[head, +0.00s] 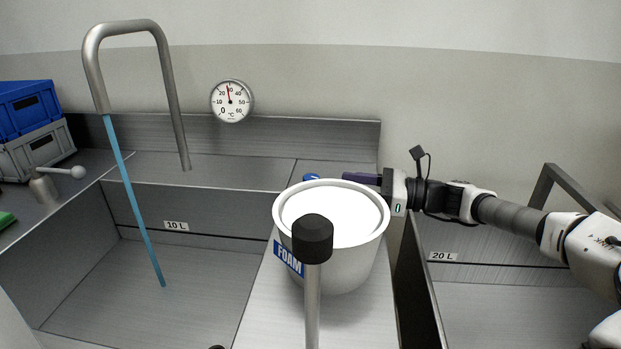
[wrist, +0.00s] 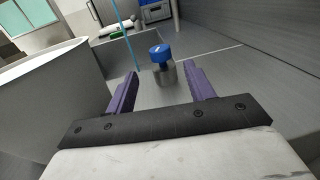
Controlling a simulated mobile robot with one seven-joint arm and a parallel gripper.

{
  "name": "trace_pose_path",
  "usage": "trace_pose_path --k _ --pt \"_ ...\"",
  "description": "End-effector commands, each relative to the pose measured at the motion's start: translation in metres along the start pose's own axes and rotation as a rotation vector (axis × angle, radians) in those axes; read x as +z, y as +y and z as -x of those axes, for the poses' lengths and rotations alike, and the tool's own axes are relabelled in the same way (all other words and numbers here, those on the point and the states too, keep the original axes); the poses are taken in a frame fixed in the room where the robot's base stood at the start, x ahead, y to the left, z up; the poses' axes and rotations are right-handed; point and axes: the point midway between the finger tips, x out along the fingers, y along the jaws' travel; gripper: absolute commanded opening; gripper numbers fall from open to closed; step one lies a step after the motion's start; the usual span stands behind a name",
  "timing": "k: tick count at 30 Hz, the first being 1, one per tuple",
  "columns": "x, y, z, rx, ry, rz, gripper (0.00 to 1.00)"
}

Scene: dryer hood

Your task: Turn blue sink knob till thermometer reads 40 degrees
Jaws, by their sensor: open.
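The blue knob (wrist: 160,52) sits on a short grey metal stem, straight ahead between my fingers in the wrist view. In the head view only a sliver of the blue knob (head: 311,177) shows above the white bucket's far rim. My gripper (wrist: 162,73) is open and empty, with its purple fingers on either side of the line to the knob and the knob beyond the tips. In the head view a purple finger (head: 362,178) points left behind the bucket. The round thermometer (head: 232,101) on the wall has its red needle near the top, around 30 °C.
The white FOAM bucket (head: 345,275) stands on the divider in front of the knob; its wall (wrist: 45,90) fills the wrist view's left. A blue water stream (head: 135,205) falls from the bent tap (head: 92,70) into the 10 L basin (head: 190,260). Crates (head: 30,110) stand at far left.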

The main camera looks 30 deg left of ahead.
Motion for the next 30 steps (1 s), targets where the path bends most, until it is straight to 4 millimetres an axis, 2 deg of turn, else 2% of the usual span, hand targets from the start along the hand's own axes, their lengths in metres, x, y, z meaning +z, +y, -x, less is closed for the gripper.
trace_pose_path --k 1,6,13,18,26,30 --pt "0.001 0.001 -0.013 0.004 -0.001 -0.002 0.53" --pt "0.001 0.001 -0.049 0.004 -0.002 -0.001 0.53" --pt "0.001 0.0 -0.08 0.0 0.0 0.0 0.53" --pt "0.0 0.0 -0.089 -0.001 0.0 0.0 0.53" --pt "0.0 0.0 -0.089 -0.001 0.0 0.0 0.53" --pt "0.0 0.0 -0.089 -0.001 0.0 0.0 0.35"
